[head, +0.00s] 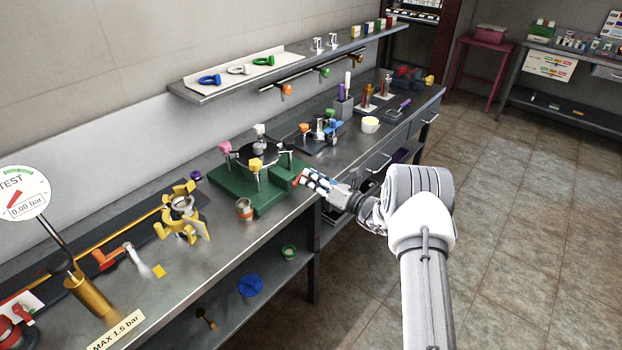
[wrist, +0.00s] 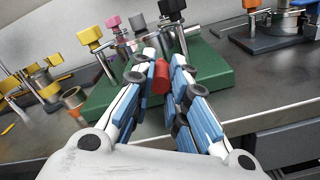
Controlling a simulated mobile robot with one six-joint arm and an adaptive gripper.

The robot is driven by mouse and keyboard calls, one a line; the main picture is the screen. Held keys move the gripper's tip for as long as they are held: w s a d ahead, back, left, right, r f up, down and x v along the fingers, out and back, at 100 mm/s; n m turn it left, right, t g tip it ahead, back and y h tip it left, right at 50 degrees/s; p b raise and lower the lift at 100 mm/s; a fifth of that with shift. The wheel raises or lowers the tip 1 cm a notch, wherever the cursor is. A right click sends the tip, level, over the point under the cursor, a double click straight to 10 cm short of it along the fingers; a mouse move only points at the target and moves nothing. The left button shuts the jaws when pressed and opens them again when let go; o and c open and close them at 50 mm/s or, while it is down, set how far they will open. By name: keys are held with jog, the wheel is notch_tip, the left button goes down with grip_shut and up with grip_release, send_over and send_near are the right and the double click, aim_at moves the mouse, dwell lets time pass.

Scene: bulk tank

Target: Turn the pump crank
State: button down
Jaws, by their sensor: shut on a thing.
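My gripper (head: 308,177) reaches to the right front corner of a green block fixture (head: 222,188). In the wrist view my gripper (wrist: 162,75) is shut on a short red cylindrical grip (wrist: 161,78), which sits between the two blue-padded fingers. It looks like the handle of a crank at the front of the green fixture. The fixture carries a round dark plate and posts with pink, yellow, white and black knobs; it also shows in the wrist view (wrist: 208,66). The crank's arm is hidden by the fingers.
A gauge (head: 22,193) marked TEST reads 0.00 bar at the left, near a brass cylinder (head: 90,292). The floor at right is clear.

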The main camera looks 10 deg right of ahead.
jog(key=m, duration=0.2)
jog(key=f+m, duration=0.1)
jog(key=shift+w+d+f+m, duration=0.1)
jog(key=shift+d+f+m, duration=0.1)
jog(key=shift+m, duration=0.2)
jog(key=shift+f+m, duration=0.3)
jog(key=shift+m, duration=0.65)
jog(key=shift+f+m, duration=0.3)
jog(key=shift+m, duration=0.65)
jog(key=c, duration=1.8)
grip_release()
jog(key=v, duration=1.2)
